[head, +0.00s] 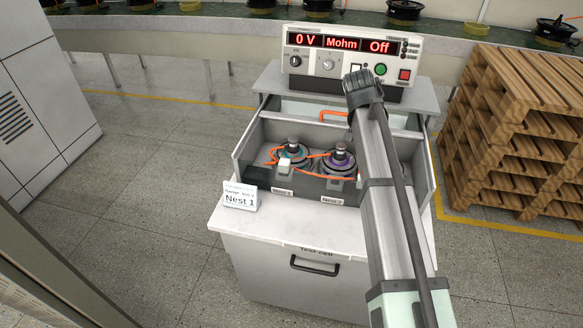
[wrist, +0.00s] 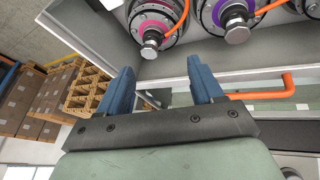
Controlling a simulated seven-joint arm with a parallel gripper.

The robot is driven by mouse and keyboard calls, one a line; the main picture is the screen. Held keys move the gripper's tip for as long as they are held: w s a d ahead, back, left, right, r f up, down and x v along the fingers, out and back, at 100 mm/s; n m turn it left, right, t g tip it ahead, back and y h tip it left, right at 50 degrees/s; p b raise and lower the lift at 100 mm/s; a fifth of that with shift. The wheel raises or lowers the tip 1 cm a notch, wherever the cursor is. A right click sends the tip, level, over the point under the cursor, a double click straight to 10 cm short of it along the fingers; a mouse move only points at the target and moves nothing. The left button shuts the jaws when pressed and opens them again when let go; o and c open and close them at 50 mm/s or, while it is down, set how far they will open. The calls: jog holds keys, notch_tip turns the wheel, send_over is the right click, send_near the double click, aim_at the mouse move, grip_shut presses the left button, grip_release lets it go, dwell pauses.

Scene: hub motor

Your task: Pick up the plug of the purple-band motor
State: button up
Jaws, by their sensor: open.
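The purple-band motor (head: 339,160) sits in the middle of an open grey case in the head view. It also shows at the top right of the wrist view (wrist: 232,12). An orange cable runs from it. A small white block (head: 285,164), which looks like a plug, lies by the teal-band motor (head: 292,152) on the left; the orange cable seems to lead to it, but I cannot tell for sure whose it is. My gripper (wrist: 162,70) is open and empty, its blue fingers apart near the case wall, short of the motors. The head view does not show its fingers.
A pink-band motor (wrist: 155,18) sits beside the purple one; my arm mostly hides it in the head view. A tester (head: 345,55) reading "0 V Mohm Off" stands behind the case. A Nest 1 card (head: 240,197) stands at the front left. Wooden pallets (head: 515,130) are at the right.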

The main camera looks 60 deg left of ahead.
jog(key=s+a+n+g, duration=0.1)
jog(key=s+a+g, duration=0.2)
jog(key=s+a, duration=0.65)
jog(key=n+g, duration=0.2)
send_near(284, 162)
jog(key=f, duration=1)
jog(key=shift+w+a+f, duration=0.15)
jog(key=shift+w+f, duration=0.05)
jog(key=shift+w, duration=0.05)
jog(key=shift+c, duration=0.4)
grip_shut()
